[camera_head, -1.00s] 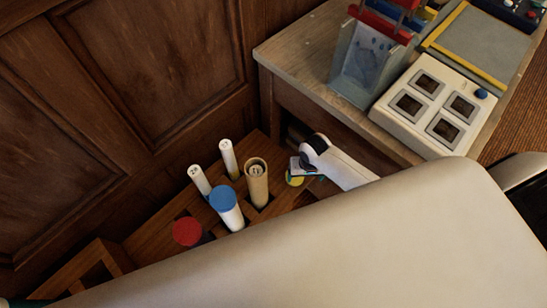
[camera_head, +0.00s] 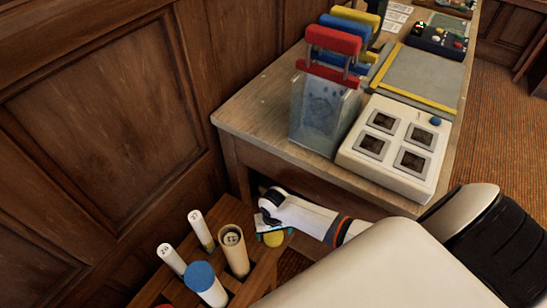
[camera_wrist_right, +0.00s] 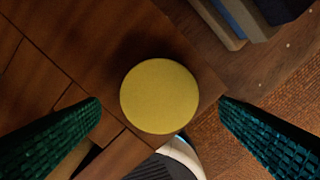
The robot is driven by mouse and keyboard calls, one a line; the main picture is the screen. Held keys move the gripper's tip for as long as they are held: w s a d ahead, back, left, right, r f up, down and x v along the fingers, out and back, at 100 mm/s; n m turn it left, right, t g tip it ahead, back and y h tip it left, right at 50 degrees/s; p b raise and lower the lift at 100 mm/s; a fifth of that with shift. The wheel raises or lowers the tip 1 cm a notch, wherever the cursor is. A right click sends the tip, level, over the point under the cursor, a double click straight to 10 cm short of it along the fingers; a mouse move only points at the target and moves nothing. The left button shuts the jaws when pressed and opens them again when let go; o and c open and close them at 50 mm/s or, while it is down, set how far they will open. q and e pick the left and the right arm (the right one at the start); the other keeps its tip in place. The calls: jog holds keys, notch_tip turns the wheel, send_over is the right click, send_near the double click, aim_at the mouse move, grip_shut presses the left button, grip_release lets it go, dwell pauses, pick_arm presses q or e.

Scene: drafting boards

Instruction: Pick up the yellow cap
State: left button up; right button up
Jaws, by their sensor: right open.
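The yellow cap (camera_head: 274,239) is round and sits at the right end of the wooden rack, partly covered by my right gripper (camera_head: 268,229). In the right wrist view the yellow cap (camera_wrist_right: 159,97) shows as a full flat disc between the two green-padded fingers. The right gripper is open, with a finger on each side of the cap and visible gaps between pads and cap. I cannot tell how far above the cap the fingertips are. My left gripper is not in view.
The wooden rack (camera_head: 262,279) also holds white tubes (camera_head: 171,258), a tan tube (camera_head: 234,250) and a blue-capped tube (camera_head: 201,277) left of the gripper. A wooden desk (camera_head: 262,128) edge stands close behind, bearing a white box (camera_head: 393,148) and a clear holder (camera_head: 318,112).

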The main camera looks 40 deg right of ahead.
aim_at(274, 236)
notch_tip(274, 236, down, 2)
jog(key=shift+f, duration=0.15)
